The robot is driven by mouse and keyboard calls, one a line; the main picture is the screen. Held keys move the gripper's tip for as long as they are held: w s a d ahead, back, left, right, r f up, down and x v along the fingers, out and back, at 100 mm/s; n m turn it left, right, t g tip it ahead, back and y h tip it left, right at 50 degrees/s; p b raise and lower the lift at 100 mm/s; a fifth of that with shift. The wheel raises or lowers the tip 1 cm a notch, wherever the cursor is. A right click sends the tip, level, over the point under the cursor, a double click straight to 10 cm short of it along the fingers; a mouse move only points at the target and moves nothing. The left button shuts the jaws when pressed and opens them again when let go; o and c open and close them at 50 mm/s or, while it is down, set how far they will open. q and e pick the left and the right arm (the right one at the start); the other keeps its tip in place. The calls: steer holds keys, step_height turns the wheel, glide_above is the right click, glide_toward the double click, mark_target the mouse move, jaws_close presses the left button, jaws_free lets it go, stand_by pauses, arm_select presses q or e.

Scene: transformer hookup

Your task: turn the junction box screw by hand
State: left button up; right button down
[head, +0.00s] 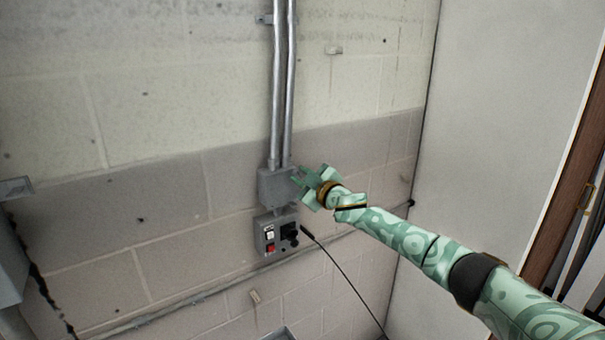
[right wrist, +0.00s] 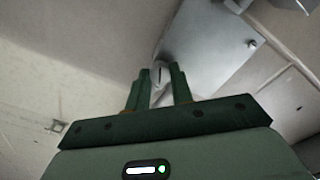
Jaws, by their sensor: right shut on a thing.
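The grey junction box (head: 272,187) is fixed to the block wall below two vertical conduits. My right gripper (head: 297,176) is at its right side. In the right wrist view, the two green fingers (right wrist: 161,82) are close together at the edge of the box's plate (right wrist: 208,50). They are shut on the pale, rounded screw (right wrist: 160,68), which shows a dark slot between the fingertips. In the head view the gripper hides the screw. My left gripper is not in view.
A small grey control box (head: 277,236) with a white switch, a red switch and black parts hangs just below. A black cable (head: 345,277) runs down to the right. A grey cabinet (head: 10,262) stands at the left edge. A white wall is at right.

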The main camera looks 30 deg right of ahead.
steer(key=n+p, duration=0.1)
steer(key=n, duration=0.2)
steer(key=shift+n, duration=0.4)
steer(key=n, duration=0.3)
steer(key=shift+n+p, duration=0.3)
steer(key=n, duration=0.3)
steer(key=shift+n, duration=0.4)
steer(key=n, duration=0.3)
steer(key=shift+f+n, duration=0.1)
steer(key=shift+n, duration=0.2)
steer(key=n, duration=0.3)
steer(key=shift+n, duration=0.3)
steer(key=n, duration=0.3)
steer(key=shift+n, duration=0.3)
steer(key=n, duration=0.6)
steer(key=shift+f+n, duration=0.1)
steer(key=shift+n, duration=0.3)
